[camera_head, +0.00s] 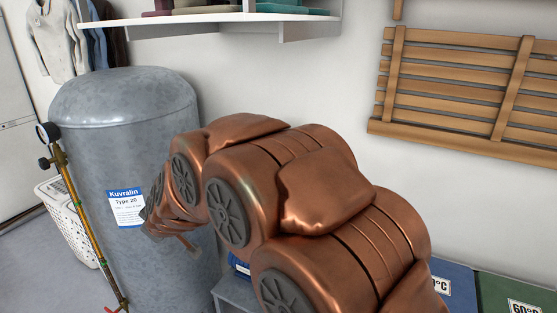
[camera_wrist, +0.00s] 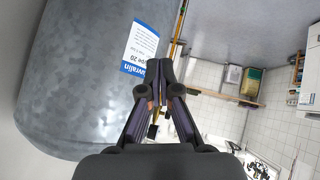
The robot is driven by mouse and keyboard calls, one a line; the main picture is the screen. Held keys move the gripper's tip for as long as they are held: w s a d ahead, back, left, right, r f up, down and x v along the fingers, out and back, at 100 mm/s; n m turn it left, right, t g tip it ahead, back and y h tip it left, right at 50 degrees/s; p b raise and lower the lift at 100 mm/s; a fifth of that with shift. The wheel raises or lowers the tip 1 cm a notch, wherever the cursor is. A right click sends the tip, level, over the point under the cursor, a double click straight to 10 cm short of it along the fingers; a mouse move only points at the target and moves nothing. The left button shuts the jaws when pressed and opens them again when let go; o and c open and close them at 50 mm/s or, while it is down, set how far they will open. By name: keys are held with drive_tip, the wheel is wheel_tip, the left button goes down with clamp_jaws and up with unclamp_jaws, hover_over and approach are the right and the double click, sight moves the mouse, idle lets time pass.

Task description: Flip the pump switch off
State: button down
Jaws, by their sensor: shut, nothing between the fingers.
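I cannot make out the pump switch in either view. A grey metal pressure tank (camera_head: 120,105) with a blue and white label (camera_head: 125,205) stands at the left of the head view. The tank also fills the left of the wrist view (camera_wrist: 75,70). My gripper (camera_wrist: 158,63) is shut and empty, its fingertips together in front of the tank's right edge, close to the label in the picture. In the head view my copper arm reaches towards the tank's front and largely hides the gripper. A small dark shape shows between the finger linkages, too unclear to name.
A brass pipe (camera_head: 77,205) with a round gauge (camera_head: 47,131) runs beside the tank. A white laundry basket (camera_head: 70,215) is behind it. A white shelf (camera_head: 210,18) hangs above, and a slatted wooden rack (camera_head: 465,90) is on the right wall.

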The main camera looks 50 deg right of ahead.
drive_tip(key=w+d+t+h+b, duration=0.15)
drive_tip(key=w+d+h, duration=0.25)
drive_tip(key=d, duration=0.5)
drive_tip(key=w+d+t+h+b, duration=0.15)
drive_tip(key=w+d+h, duration=0.3)
drive_tip(key=d, duration=0.45)
drive_tip(key=s+d+g+h+b, duration=0.1)
drive_tip(key=s+d+g+h, duration=0.1)
drive_tip(key=d, duration=0.3)
drive_tip(key=s+d+g+h+b, duration=0.1)
drive_tip(key=s+d+g+h, duration=0.1)
drive_tip(key=d, duration=0.4)
drive_tip(key=s+d+m+g+h+b, duration=0.1)
drive_tip(key=s+d+g+h, duration=0.2)
drive_tip(key=d+h, duration=0.2)
drive_tip(key=shift+s+d+f+h, duration=0.25)
drive_tip(key=shift+s+d+h, duration=0.05)
drive_tip(key=shift+s+h, duration=0.15)
drive_tip(key=shift+w+d, duration=0.1)
drive_tip(key=x, duration=1.4)
drive_tip(key=shift+r+p, duration=0.3)
drive_tip(key=shift+p, duration=0.65)
